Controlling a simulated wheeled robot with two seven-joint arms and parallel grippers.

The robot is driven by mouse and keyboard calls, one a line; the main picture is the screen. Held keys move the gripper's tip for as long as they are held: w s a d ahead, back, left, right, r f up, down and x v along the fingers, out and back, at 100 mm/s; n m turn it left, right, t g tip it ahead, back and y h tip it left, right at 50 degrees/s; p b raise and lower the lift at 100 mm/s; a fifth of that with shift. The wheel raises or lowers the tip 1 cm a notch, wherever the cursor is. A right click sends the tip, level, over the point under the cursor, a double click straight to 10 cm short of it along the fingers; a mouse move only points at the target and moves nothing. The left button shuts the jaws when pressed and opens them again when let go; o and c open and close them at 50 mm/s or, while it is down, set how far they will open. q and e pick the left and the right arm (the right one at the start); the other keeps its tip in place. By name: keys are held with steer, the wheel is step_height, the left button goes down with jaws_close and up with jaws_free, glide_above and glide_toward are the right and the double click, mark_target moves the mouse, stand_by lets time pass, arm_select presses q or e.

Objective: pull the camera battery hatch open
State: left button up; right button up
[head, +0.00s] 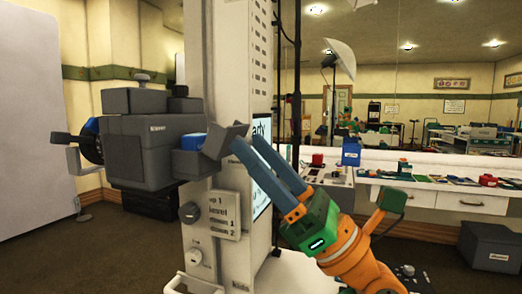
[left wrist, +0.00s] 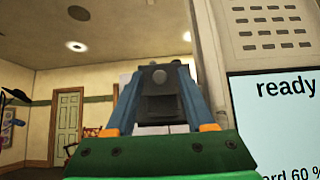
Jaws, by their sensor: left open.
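The grey prop camera (head: 150,150) is mounted at the left of the head view. At its right end is an open-topped grey compartment (head: 195,163) with a blue block, seemingly the battery, (head: 193,141) in it. The hatch (head: 223,139) is a grey flap at the compartment's right edge, standing tilted outward. My left gripper (head: 247,143) is open, its two blue fingers pointing up-left at the flap; one fingertip overlaps the flap's edge. In the left wrist view, a dark grey part of the camera (left wrist: 158,95) shows between the fingers; contact cannot be told. My right gripper is not in view.
A pale column (head: 215,60) with a knob panel (head: 213,215) stands behind the camera. A screen (head: 262,160) is behind my left fingers. A counter with small items (head: 440,181) and a grey box (head: 488,247) are at the right. Open floor lies at the lower left.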

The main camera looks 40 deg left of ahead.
arm_select(q)
steer(key=shift+g, duration=0.3)
jaws_close()
steer(key=r+h+p, duration=0.1)
steer(key=p, duration=0.1)
steer(key=h+p, duration=0.2)
steer(key=shift+r+t, duration=0.35)
steer(key=shift+t, duration=0.05)
jaws_free()
steer(key=shift+d+f, duration=0.15)
steer(key=shift+f, duration=0.1)
steer(key=v, duration=0.6)
steer(key=shift+d+b, duration=0.25)
steer(key=shift+b, duration=0.2)
